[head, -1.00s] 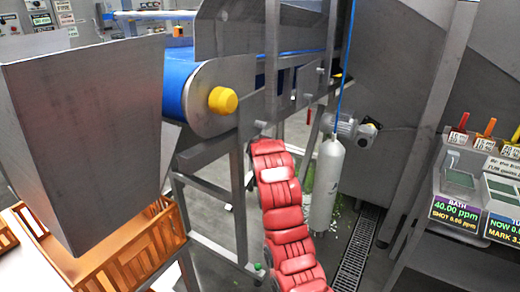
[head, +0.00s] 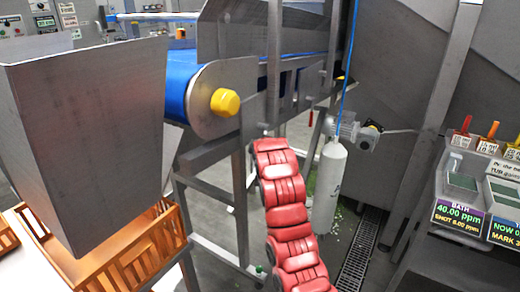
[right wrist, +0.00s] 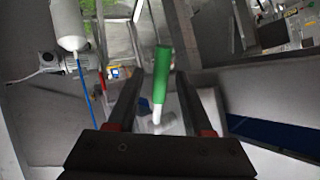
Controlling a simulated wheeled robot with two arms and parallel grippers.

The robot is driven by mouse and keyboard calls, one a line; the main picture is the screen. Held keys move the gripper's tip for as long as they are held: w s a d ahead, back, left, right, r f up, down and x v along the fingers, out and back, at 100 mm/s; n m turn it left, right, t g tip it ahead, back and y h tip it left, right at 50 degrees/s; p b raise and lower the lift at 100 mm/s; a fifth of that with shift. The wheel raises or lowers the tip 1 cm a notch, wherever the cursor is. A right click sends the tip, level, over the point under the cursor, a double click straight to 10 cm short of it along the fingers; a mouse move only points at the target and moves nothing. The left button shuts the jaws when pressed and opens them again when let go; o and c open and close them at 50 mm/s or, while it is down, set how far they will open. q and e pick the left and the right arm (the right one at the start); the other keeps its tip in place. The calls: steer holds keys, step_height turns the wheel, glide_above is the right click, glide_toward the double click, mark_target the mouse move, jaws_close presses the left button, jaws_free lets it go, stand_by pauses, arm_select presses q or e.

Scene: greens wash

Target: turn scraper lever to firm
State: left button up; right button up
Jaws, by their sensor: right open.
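In the right wrist view a green-handled lever (right wrist: 162,62) with a pale lower end stands between the two dark fingers of my right gripper (right wrist: 160,76). The fingers are open, one on each side of the handle, with a visible gap to each. How the lever's base is mounted is unclear, and no setting mark is readable. In the head view my right gripper and the lever cannot be made out. My left gripper is in neither view.
In the head view a blue conveyor belt (head: 179,82) with a yellow end cap (head: 225,102) runs behind a grey hopper (head: 95,130). An orange crate (head: 178,228) is below the hopper. A white cylinder (head: 329,190) hangs by a blue hose; dosing displays (head: 459,216) stand at right.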

steer(key=shift+s, duration=0.1)
steer(key=p+v, duration=0.3)
steer(key=v, duration=1.4)
steer(key=shift+d+r, duration=0.1)
